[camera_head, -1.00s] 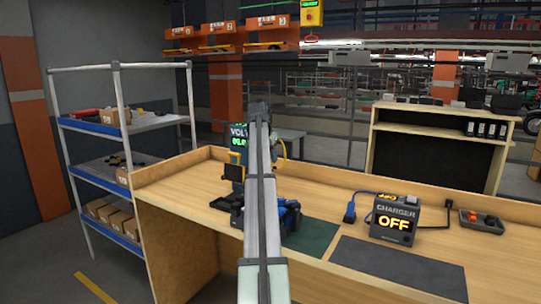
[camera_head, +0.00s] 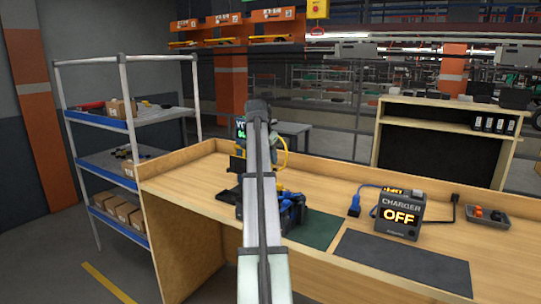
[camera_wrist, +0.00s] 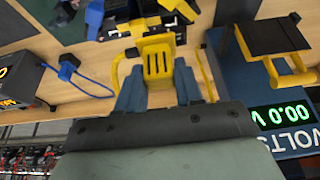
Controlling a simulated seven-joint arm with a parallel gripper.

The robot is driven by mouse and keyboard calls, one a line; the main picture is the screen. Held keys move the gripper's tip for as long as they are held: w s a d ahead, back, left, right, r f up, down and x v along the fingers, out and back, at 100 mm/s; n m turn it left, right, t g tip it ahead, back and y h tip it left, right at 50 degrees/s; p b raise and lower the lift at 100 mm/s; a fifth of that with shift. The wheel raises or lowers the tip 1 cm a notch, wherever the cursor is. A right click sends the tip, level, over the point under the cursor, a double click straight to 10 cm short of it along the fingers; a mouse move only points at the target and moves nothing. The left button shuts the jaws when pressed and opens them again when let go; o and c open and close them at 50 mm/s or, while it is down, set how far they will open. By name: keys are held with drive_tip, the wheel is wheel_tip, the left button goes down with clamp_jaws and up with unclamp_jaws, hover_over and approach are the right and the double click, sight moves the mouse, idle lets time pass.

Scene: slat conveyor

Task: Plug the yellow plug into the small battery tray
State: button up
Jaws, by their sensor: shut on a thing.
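In the wrist view, my gripper (camera_wrist: 158,88) is shut on the yellow plug (camera_wrist: 157,50), a slotted yellow block between its two blue-grey fingers. The plug points to the top of that picture, toward a black and blue assembly (camera_wrist: 97,18) that looks like the battery tray area. Whether the plug touches it I cannot tell. In the head view, this blue and black assembly (camera_head: 291,214) stands on the bench, partly behind my arm. My gripper and the plug are hidden behind my arm there. A yellow cable (camera_head: 285,150) curves out to the right.
A voltmeter reading 00.0 (camera_wrist: 284,112) stands close to the right in the wrist view, with a yellow bracket and black plate (camera_wrist: 279,36). A charger reading OFF (camera_head: 400,214) and its blue plug (camera_head: 354,206) are to the right. The dark mat (camera_head: 400,262) is clear.

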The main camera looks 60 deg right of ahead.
drive_tip(key=s+a, duration=0.3)
drive_tip(key=a, duration=0.7)
drive_tip(key=shift+s, duration=0.1)
idle(0.6)
drive_tip(key=shift+f, duration=4.75)
drive_tip(key=shift+f, duration=1.1)
drive_tip(key=o, duration=1.1)
drive_tip(key=shift+d, duration=0.1)
wheel_tip(320, 180, up, 12)
drive_tip(key=w+d+n, duration=0.2)
drive_tip(key=d, duration=0.6)
drive_tip(key=w+d+n+t, duration=0.1)
drive_tip(key=w+d+n, duration=0.1)
drive_tip(key=d, duration=0.5)
drive_tip(key=w+d+n+t, duration=0.1)
drive_tip(key=w+d+n, duration=0.1)
drive_tip(key=d, duration=0.6)
drive_tip(key=shift+w+d+f+y, duration=0.1)
drive_tip(key=shift+w+d+y, duration=0.1)
drive_tip(key=shift+w, duration=0.2)
drive_tip(key=shift+w+d+f+y, duration=0.1)
drive_tip(key=shift+w+y, duration=0.1)
drive_tip(key=shift+w, duration=0.15)
